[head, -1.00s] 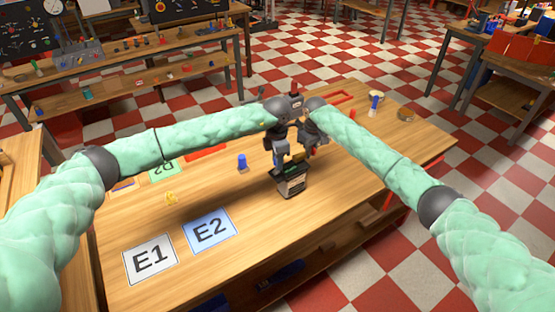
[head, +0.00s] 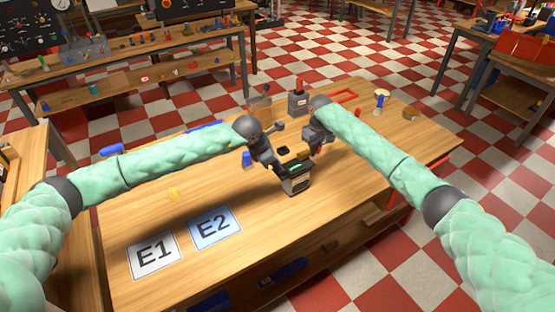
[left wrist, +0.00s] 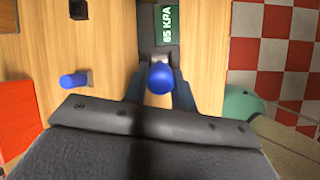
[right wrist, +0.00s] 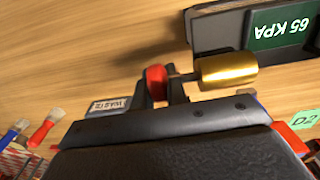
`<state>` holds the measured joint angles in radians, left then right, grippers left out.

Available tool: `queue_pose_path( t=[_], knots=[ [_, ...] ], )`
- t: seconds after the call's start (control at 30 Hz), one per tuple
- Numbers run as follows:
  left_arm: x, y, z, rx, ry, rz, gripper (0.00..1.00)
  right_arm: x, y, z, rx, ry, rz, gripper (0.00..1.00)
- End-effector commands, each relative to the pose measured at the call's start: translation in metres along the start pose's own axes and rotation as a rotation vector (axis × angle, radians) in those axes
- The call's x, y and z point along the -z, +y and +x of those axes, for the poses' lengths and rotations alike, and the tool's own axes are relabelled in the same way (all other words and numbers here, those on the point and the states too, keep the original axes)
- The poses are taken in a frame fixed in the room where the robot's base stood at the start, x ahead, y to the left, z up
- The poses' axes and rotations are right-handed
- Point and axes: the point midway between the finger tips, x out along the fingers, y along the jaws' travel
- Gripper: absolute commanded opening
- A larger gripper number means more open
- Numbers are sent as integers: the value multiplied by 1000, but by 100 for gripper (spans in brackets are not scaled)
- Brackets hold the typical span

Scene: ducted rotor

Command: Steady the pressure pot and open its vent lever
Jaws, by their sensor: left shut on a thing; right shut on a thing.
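The pressure pot (head: 296,186) is a small dark box with a green display on the wooden table. Its display reads 65 KPA in the left wrist view (left wrist: 167,28) and the right wrist view (right wrist: 280,25). My left gripper (head: 280,173) is shut at the pot's left side; in its wrist view the fingers close on a blue knob (left wrist: 160,78) in front of the pot. My right gripper (head: 322,165) is at the pot's right; its fingers are shut on the red tip (right wrist: 156,80) of the vent lever, beside a brass cylinder (right wrist: 226,70) next to the pot.
Cards E1 (head: 154,256) and E2 (head: 215,226) lie at the front left. A blue piece (head: 246,158) and a yellow piece (head: 174,194) stand left of the pot. A grey box (head: 298,104), a red frame (head: 344,96) and a cup (head: 381,97) are behind.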

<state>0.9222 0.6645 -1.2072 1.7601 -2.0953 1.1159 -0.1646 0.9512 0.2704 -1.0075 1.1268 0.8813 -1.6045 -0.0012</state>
Motion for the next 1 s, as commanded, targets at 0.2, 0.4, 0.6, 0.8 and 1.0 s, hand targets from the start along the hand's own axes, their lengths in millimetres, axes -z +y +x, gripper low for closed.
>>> queue_pose_path(
  t=[0.2, 0.4, 0.6, 0.8, 1.0],
  knots=[
    [7, -3, 1, -23, -92, 0, 0, 0, -1, 0, 1, -1, -1, 0],
    [9, -3, 0, -36, -133, 3, 0, 0, 0, 0, 1, 0, -1, 0],
    [9, -3, 0, -39, -143, 4, 0, 0, 0, 0, 0, -1, 0, 0],
    [9, -3, 0, -39, -142, 4, 0, 0, 0, 1, 0, -1, 0, 0],
    [9, -2, 0, -39, -142, 4, 48, 0, 0, 0, 0, 0, 0, 0]
  ],
)
